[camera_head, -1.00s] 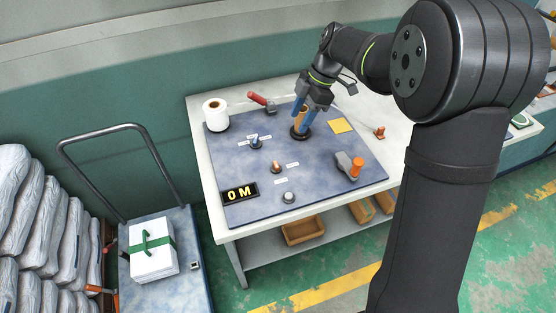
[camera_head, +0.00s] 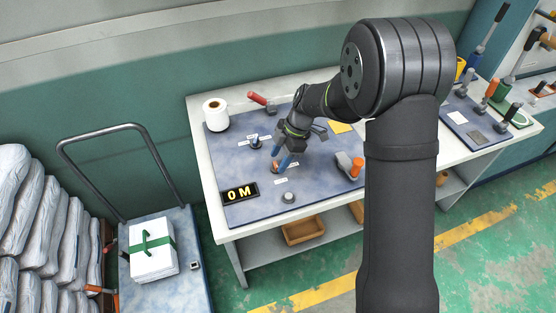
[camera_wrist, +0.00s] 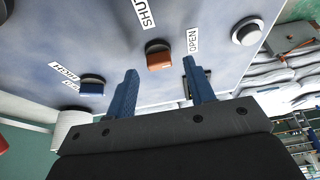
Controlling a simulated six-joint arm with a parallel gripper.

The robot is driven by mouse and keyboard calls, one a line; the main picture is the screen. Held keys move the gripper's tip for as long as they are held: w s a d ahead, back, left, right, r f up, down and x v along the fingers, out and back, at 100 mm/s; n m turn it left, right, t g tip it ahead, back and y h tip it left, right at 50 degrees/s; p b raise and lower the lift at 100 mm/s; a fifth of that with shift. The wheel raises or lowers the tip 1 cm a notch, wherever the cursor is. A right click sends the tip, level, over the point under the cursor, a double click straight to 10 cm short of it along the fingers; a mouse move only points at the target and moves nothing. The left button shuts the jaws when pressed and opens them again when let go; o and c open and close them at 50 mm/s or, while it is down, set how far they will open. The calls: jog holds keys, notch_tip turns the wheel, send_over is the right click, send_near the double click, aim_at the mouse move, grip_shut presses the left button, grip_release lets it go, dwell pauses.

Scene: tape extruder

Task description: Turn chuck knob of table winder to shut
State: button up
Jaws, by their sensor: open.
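The chuck knob is an orange knob on a dark base, lying between a SHUT label (camera_wrist: 146,12) and an OPEN label (camera_wrist: 193,41) in the wrist view. This orange knob (camera_wrist: 158,57) shows just beyond and between my fingertips. Which label it points at, I cannot tell. In the head view the knob (camera_head: 275,166) is partly hidden by my fingers. My gripper (camera_head: 282,163) reaches down over it with its blue fingers. In the wrist view my gripper (camera_wrist: 160,68) is open, one finger to each side of the knob, and holds nothing.
A blue knob (camera_wrist: 91,86) stands left in the wrist view. A round silver button (camera_head: 288,197) and the "0 M" display (camera_head: 240,193) are near the front. A white roll (camera_head: 216,113) stands at the back left. An orange-handled grey tool (camera_head: 350,165) is at right.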

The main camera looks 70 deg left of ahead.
jog(key=shift+x, duration=0.8)
jog(key=c, duration=1)
